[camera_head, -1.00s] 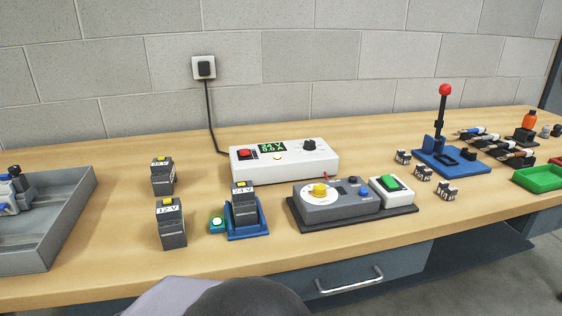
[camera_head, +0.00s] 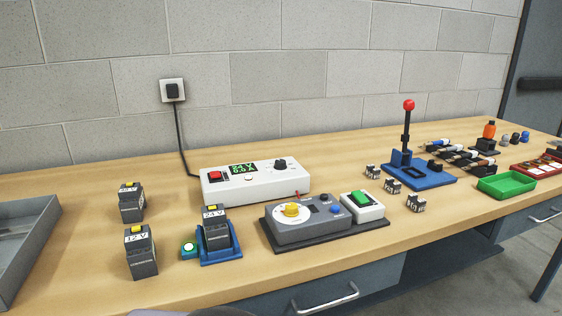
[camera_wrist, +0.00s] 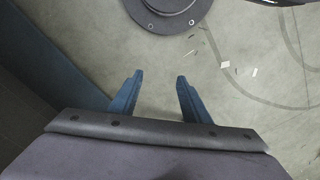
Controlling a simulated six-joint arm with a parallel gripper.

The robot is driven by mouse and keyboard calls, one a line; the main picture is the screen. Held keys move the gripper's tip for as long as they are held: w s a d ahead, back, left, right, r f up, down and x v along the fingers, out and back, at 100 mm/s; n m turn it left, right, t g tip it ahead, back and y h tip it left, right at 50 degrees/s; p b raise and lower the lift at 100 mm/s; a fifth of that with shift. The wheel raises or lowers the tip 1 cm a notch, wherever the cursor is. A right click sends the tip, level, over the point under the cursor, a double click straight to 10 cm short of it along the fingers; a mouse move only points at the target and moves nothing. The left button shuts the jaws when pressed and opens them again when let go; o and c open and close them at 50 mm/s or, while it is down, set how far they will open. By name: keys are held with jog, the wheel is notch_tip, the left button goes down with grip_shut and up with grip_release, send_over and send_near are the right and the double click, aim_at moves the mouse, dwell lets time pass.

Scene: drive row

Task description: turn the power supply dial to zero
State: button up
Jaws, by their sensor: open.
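The white power supply (camera_head: 255,186) stands at the back of the bench near the wall. Its black dial (camera_head: 280,164) is on the top right of its face, its pointer too small to read. A lit green display (camera_head: 243,169) shows two lines, the upper one apparently 24 V. A red switch (camera_head: 215,175) is at its left. My gripper (camera_wrist: 158,84) shows only in the wrist view, with its two blue fingers apart and nothing between them. It points at the grey floor, away from the power supply.
A grey unit with a yellow knob (camera_head: 291,210) and a green-switch box (camera_head: 362,205) stand in front of the power supply. Battery-like blocks (camera_head: 141,251) stand at left. A blue lever stand (camera_head: 420,170) and green tray (camera_head: 507,184) are at right. A grey tray (camera_head: 30,245) is far left.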

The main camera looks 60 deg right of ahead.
jog(key=shift+r, duration=0.1)
jog(key=w+d+r+m+t+y+p, duration=0.1)
jog(key=w+r+m+p, duration=0.25)
jog(key=r+p, duration=0.6)
jog(key=w+d+r+m+y+p, duration=0.1)
jog(key=w+r+m+p, duration=0.25)
jog(key=r+p, duration=0.65)
jog(key=w+d+r+m+t+y+p, duration=0.1)
jog(key=w+r+m+p, duration=0.4)
jog(key=r, duration=1)
jog(key=w+d+r+m+t+h+p, duration=0.15)
jog(key=w+d+r+p, duration=0.25)
jog(key=d+r+p, duration=0.45)
jog(key=m+g+h+p, duration=0.4)
jog(key=m+h+p, duration=0.2)
send_near(280, 161)
jog(key=shift+p+x, duration=1.3)
jog(key=shift+x, duration=2.5)
